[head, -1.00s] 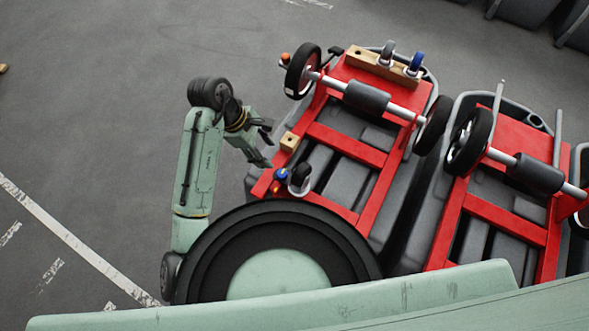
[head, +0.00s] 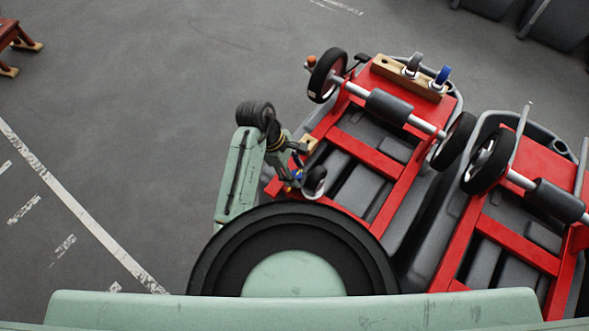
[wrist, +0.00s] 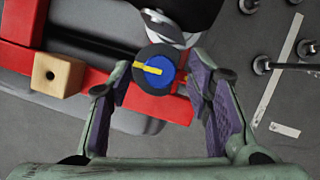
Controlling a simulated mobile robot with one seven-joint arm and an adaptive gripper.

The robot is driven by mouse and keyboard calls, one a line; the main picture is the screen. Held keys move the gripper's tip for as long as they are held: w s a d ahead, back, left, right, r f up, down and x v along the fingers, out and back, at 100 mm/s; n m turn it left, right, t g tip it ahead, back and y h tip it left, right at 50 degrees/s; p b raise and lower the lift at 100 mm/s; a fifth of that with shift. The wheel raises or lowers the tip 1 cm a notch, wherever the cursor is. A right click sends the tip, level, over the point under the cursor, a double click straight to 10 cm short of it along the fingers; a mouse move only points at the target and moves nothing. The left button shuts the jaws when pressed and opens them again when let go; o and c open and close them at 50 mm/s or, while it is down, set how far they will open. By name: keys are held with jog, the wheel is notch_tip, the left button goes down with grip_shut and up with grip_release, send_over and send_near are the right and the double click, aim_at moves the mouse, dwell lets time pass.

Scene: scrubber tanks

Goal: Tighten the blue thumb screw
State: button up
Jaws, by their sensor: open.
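The blue thumb screw (wrist: 157,70) is a round blue knob with a yellow bar across it and a dark collar around it. In the wrist view it shows between the fingertips of my gripper (wrist: 158,84), which is open with a finger on each side. I cannot tell how deep the fingers reach around it, and no firm contact shows. In the head view the screw (head: 297,175) is small and partly hidden beside my gripper (head: 291,164), at the near left corner of the red frame (head: 377,155).
A wooden block (wrist: 57,75) sits on the red frame left of the screw. A caster wheel (head: 315,180) is close beside the screw. A second red-framed tank (head: 515,245) stands to the right. Open floor (head: 150,110) lies to the left.

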jog(key=shift+c, duration=0.6)
grip_shut()
jog(key=shift+f+m, duration=0.1)
jog(key=shift+m, duration=0.2)
jog(key=m+g, duration=0.1)
jog(key=m, duration=0.1)
jog(key=m+y, duration=0.1)
jog(key=m, duration=0.1)
jog(key=shift+w+d+m+g, duration=0.1)
jog(key=shift+w+m+g, duration=0.1)
jog(key=shift+m+g, duration=0.15)
jog(key=m+y, duration=0.1)
jog(key=m, duration=0.1)
jog(key=m+g+y, duration=0.1)
jog(key=m, duration=0.2)
jog(key=shift+w+d, duration=0.1)
jog(key=shift+d, duration=0.05)
jog(key=m+y, duration=0.1)
jog(key=m, duration=0.2)
jog(key=m+y, duration=0.1)
jog(key=m, duration=0.2)
jog(key=shift+d, duration=0.15)
jog(key=shift+d+m+y, duration=0.15)
jog(key=shift+m+y, duration=0.65)
jog(key=shift+m, duration=1.35)
